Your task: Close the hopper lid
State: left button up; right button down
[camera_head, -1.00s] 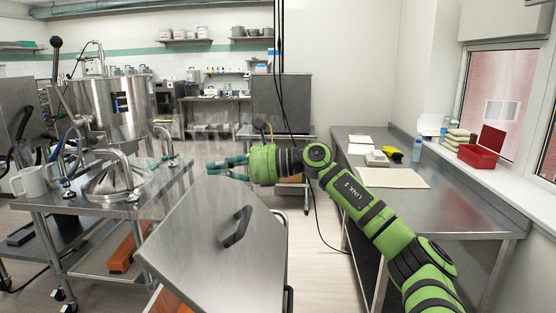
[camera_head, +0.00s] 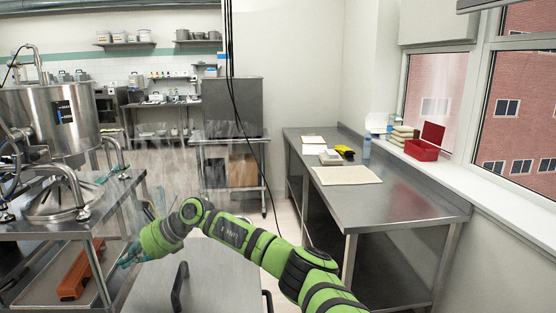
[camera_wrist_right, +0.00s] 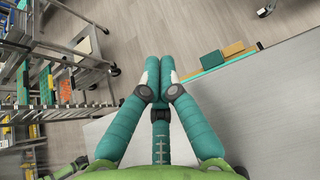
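A flat grey steel lid (camera_head: 215,275) with a black bar handle (camera_head: 180,287) lies at the bottom middle of the head view; the frame's lower edge cuts it off. I take it for the hopper lid. My right gripper (camera_head: 130,258), with teal fingers, is beside the lid's left edge in the head view. In the right wrist view its fingers (camera_wrist_right: 160,70) are together with nothing seen between them. There the fingertips reach past the edge of a grey panel (camera_wrist_right: 240,120), over the floor. I cannot tell whether they touch the lid. My left gripper is not in view.
A steel cart (camera_head: 75,222) with a kettle (camera_head: 55,115) and a cone-shaped part (camera_head: 55,198) stands close on the left. A long steel table (camera_head: 400,205) stands on the right. Pale vapour hangs near the cart. Floor shows between the lid and the table.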

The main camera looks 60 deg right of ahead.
notch_tip(320, 180, down, 6)
jog(key=g+h, duration=0.1)
jog(key=g, duration=0.1)
jog(key=shift+w+a+f, duration=0.2)
jog(key=shift+w+a, duration=0.15)
jog(key=shift+w, duration=0.1)
